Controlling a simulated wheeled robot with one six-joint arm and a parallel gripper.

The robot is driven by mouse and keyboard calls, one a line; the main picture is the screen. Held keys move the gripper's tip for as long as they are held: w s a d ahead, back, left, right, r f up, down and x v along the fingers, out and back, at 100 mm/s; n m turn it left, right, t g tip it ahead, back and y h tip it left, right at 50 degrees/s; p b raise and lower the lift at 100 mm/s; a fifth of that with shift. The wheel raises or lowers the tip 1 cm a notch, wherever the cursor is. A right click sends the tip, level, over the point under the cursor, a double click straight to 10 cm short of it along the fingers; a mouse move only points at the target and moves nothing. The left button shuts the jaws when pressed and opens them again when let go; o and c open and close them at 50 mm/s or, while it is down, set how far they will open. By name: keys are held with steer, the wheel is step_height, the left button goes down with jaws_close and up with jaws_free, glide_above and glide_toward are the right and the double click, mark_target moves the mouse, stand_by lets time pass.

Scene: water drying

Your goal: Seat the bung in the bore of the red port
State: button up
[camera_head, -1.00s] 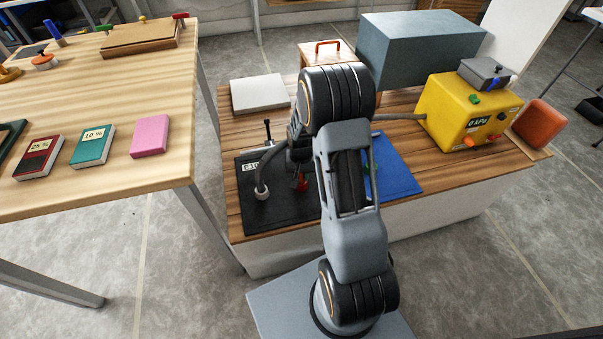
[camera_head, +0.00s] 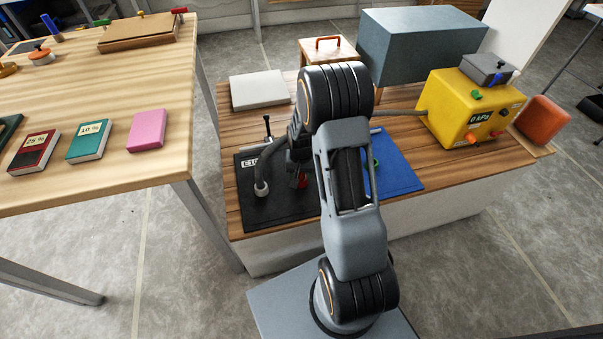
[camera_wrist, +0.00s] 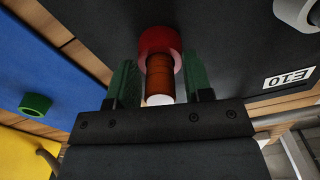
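In the wrist view, the bung (camera_wrist: 160,78) is an orange-brown cylinder with a pale near end. It is in line with the red port (camera_wrist: 158,39), its far end at or inside the port; how deep it sits I cannot tell. My gripper (camera_wrist: 162,84) has its two green fingers on either side of the bung, with a narrow dark gap showing at the left finger, so it looks slightly open around it. In the head view, my arm mostly hides this spot; a bit of the red port (camera_head: 302,181) shows.
The port is on a black mat (camera_head: 258,208) with a grey hose fitting (camera_head: 261,188). A blue mat (camera_head: 397,172) with a green ring (camera_wrist: 35,105) lies to its right in the head view. A yellow kPa box (camera_head: 455,110) and a grey slab (camera_head: 259,90) stand behind.

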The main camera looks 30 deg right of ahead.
steer(key=shift+o, duration=0.8)
step_height(320, 180, up, 14)
steer(key=p, duration=0.4)
steer(key=shift+f, duration=0.1)
steer(key=s+a+r+n+t+p, duration=0.1)
steer(key=s+a+r+p, duration=0.2)
steer(key=r, duration=0.9)
steer(key=s+a+r+n+t+p, duration=0.1)
steer(key=s+a+r+n+p, duration=0.1)
steer(key=s+r+p, duration=0.5)
steer(key=s+a+r+n+t+p, duration=0.1)
steer(key=s+a+r+p, duration=0.3)
steer(key=r+p, duration=0.9)
step_height(320, 180, up, 6)
steer(key=shift+s+a+f+n+t, duration=0.25)
steer(key=shift+s+n, duration=0.45)
steer(key=shift+s, duration=0.35)
steer(key=shift+c, duration=0.4)
